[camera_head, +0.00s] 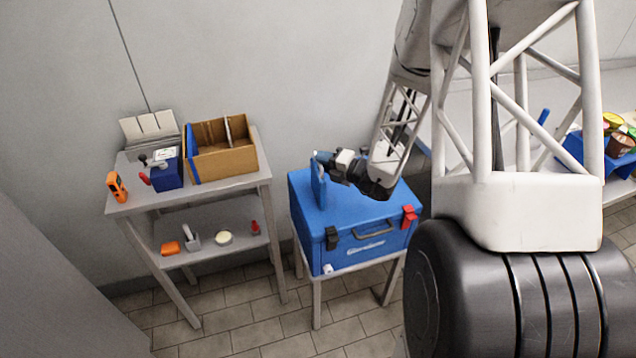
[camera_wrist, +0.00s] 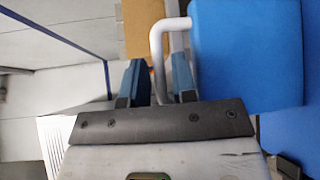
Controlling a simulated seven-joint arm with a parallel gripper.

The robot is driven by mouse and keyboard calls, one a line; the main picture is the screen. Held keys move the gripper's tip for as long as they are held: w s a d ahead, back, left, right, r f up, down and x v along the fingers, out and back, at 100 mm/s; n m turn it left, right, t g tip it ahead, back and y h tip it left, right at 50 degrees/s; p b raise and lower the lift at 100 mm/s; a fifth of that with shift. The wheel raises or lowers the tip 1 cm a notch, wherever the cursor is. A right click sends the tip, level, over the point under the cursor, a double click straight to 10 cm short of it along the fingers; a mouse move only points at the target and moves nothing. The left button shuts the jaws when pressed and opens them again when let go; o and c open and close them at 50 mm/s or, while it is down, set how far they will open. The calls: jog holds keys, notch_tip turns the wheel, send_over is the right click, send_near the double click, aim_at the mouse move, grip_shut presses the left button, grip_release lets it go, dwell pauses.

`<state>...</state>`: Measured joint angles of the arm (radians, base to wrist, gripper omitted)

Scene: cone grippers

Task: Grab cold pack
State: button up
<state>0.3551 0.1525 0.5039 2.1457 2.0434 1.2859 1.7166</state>
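A blue slab, likely the cold pack (camera_head: 318,190), stands upright on the lid of the blue cooler box (camera_head: 345,251). In the wrist view the cold pack (camera_wrist: 248,52) fills the upper right, with a white bent handle (camera_wrist: 157,52) on its left side. My gripper (camera_head: 326,160) is just right of the pack's top in the head view. In the wrist view my gripper (camera_wrist: 158,82) has its two blue-dark fingers apart, with the handle's bar between them and narrow gaps beside it. The lower end of the handle is hidden by the gripper body.
The cooler sits on a low stand, with a red latch (camera_head: 409,217) and a dark latch in front. Left is a grey shelf table (camera_head: 240,190) with a cardboard divider box (camera_head: 222,165), a blue bin and an orange tool. At right, a blue crate (camera_head: 572,150) holds food items.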

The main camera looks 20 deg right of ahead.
jog(key=shift+x, duration=1.05)
grip_shut()
